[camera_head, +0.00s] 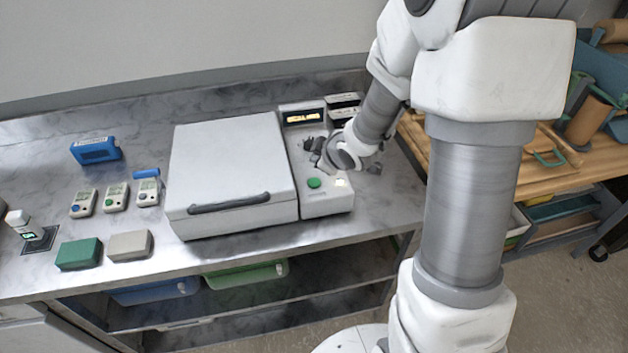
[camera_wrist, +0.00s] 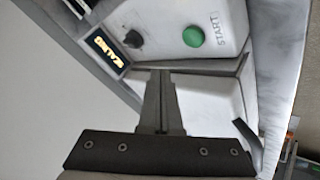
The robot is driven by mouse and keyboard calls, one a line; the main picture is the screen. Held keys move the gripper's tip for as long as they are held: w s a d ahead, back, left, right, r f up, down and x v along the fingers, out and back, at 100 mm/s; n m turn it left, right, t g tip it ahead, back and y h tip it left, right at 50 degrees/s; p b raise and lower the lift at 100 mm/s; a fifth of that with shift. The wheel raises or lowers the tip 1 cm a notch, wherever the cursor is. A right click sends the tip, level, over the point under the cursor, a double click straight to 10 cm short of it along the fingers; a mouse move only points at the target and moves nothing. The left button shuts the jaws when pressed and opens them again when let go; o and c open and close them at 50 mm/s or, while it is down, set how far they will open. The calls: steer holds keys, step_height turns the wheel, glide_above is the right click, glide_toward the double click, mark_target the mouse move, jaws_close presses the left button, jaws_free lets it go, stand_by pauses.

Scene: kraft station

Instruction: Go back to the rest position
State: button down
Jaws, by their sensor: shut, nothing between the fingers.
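My gripper (camera_wrist: 158,75) is shut and empty in the wrist view, its fingers together above the machine's white control panel (camera_wrist: 170,20). The panel has a green START button (camera_wrist: 193,36), a dark knob (camera_wrist: 132,39) and a small lit display (camera_wrist: 106,50). In the head view my gripper (camera_head: 318,150) is small and dark over the panel, left of my wrist, with the green button (camera_head: 314,183) just below it in the picture. I cannot tell whether the fingers touch the panel. The display (camera_head: 303,117) glows at the panel's back.
The machine's closed white lid (camera_head: 232,165) with a dark handle stands left of the panel. Several small meters (camera_head: 115,197), a blue device (camera_head: 95,151), a green box (camera_head: 79,253) and a beige box (camera_head: 130,245) lie further left. A wooden bench (camera_head: 545,185) with rolls stands right.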

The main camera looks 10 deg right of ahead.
steer(key=shift+r, duration=0.1)
steer(key=s+d+r+m+g+h, duration=0.1)
steer(key=s+d+r+m+h, duration=0.2)
steer(key=s+r+m, duration=0.55)
steer(key=s+a+r+m+g, duration=0.1)
steer(key=s+r, duration=0.3)
steer(key=s, duration=0.4)
steer(key=s+a+r+m+g+y, duration=0.1)
steer(key=s+a+r+m, duration=0.1)
steer(key=s+r, duration=0.3)
steer(key=s, duration=0.4)
steer(key=shift+s+a, duration=0.2)
steer(key=shift+a, duration=0.05)
stand_by(2.5)
